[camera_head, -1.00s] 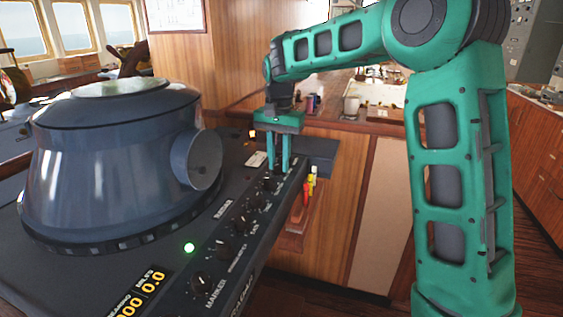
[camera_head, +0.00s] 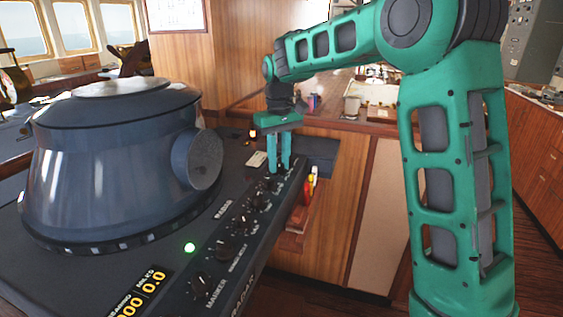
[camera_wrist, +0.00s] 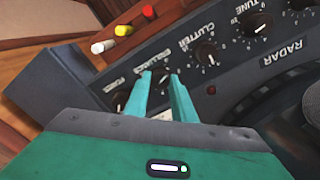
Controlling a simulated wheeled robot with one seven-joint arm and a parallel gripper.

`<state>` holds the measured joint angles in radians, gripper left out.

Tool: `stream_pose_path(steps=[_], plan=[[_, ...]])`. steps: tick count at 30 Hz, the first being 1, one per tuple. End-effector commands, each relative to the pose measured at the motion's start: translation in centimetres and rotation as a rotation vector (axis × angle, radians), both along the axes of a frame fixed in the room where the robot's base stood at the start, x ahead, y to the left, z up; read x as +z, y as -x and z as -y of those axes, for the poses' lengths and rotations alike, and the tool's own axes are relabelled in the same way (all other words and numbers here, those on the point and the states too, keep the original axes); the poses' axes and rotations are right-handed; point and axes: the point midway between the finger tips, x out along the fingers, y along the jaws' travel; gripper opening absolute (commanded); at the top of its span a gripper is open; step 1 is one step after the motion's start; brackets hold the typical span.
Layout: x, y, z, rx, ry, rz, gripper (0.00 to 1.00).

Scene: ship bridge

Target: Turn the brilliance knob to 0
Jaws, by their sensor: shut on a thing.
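The brilliance knob (camera_wrist: 161,80) is a small dark knob on the black radar panel (camera_wrist: 225,58). In the wrist view it sits between my fingertips, and its label shows upside down just above it. My gripper (camera_wrist: 158,77) is shut on this knob from above, with one teal finger on each side. The fingers cover part of the knob, and its pointer and scale cannot be read. In the head view my gripper (camera_head: 279,169) points down at the far end of the row of knobs.
The power knob (camera_wrist: 121,101) lies close to the left finger, and the clutter knob (camera_wrist: 207,52) is to the right. Red, yellow and white markers (camera_wrist: 123,30) stand beside the panel edge. The large blue-grey radar hood (camera_head: 110,165) rises left of the knobs.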

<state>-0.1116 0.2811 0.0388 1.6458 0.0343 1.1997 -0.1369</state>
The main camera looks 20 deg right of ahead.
Motion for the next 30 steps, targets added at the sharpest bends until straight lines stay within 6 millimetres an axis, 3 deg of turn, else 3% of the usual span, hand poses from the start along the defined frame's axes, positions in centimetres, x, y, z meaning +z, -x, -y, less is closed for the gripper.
stream_pose_path(steps=[15,30], plan=[[-0.19,0.32,-0.11,0.466,-0.001,-0.010,0.01],[-0.21,0.23,-0.12,0.692,-0.003,-0.007,0.01]])
